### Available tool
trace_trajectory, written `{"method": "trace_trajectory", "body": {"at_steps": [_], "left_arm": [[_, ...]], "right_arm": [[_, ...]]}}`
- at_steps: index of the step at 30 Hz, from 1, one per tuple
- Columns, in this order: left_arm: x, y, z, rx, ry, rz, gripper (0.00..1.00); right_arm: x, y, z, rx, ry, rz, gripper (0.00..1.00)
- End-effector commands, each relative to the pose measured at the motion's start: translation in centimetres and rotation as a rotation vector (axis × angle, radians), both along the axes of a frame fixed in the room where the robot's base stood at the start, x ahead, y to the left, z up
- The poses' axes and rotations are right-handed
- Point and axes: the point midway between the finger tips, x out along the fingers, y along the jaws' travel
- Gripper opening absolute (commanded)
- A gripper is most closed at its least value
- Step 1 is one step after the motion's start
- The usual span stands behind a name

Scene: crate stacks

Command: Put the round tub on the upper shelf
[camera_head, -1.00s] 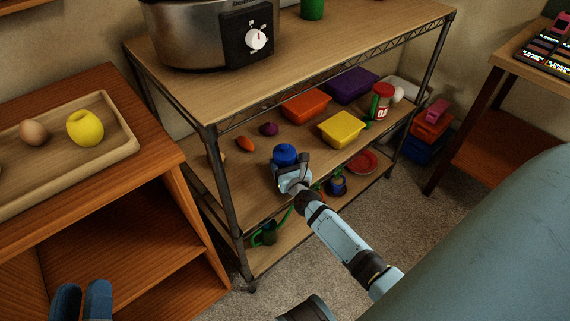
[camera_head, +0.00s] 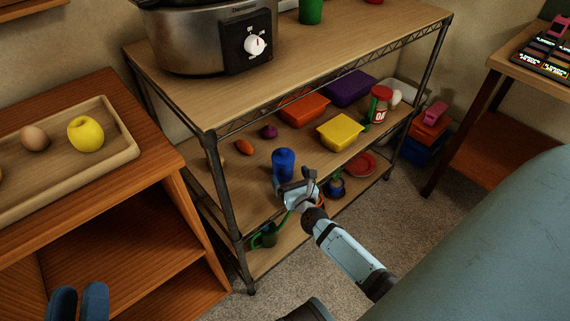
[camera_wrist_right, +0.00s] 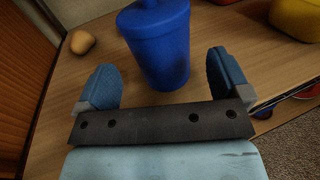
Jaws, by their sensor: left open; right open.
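A blue round tub (camera_head: 283,166) with a lid stands upright on the middle shelf (camera_head: 262,195) of the metal-framed rack, near its front edge. The tub also shows large in the right wrist view (camera_wrist_right: 160,48), just beyond my fingertips. My right gripper (camera_head: 302,182) is open and empty, just in front of the tub and a little to its right. In the right wrist view its two blue fingers (camera_wrist_right: 162,72) are spread apart, with the tub's lower part showing between them. My left gripper (camera_head: 79,300) is open and empty at the bottom left, away from the rack.
The rack's top shelf (camera_head: 340,52) bears a slow cooker (camera_head: 205,35) and a green cup (camera_head: 311,10). Orange (camera_head: 303,110), purple (camera_head: 349,88) and yellow (camera_head: 340,132) containers and a can (camera_head: 380,105) share the tub's shelf. A tray (camera_head: 125,155) lies on the left cabinet.

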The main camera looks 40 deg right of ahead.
Motion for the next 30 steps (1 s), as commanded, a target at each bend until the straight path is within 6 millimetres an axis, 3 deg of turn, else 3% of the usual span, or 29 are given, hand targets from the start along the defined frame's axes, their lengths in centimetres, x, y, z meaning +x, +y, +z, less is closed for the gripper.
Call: {"method": "trace_trajectory", "body": {"at_steps": [6,11,30], "left_arm": [[0.1,0.3,-0.7,0.023,0.035,0.014,0.43],[0.0,0.5,-1.6,0.036,0.065,0.018,0.43],[0.2,0.4,-1.7,0.037,0.067,0.018,0.43]], "right_arm": [[-4.5,1.1,0.1,-0.001,0.002,0.001,0.95],[-6.2,1.5,0.0,-0.001,0.001,0.002,0.95],[-6.7,1.7,0.0,0.000,0.000,0.001,0.95]]}}
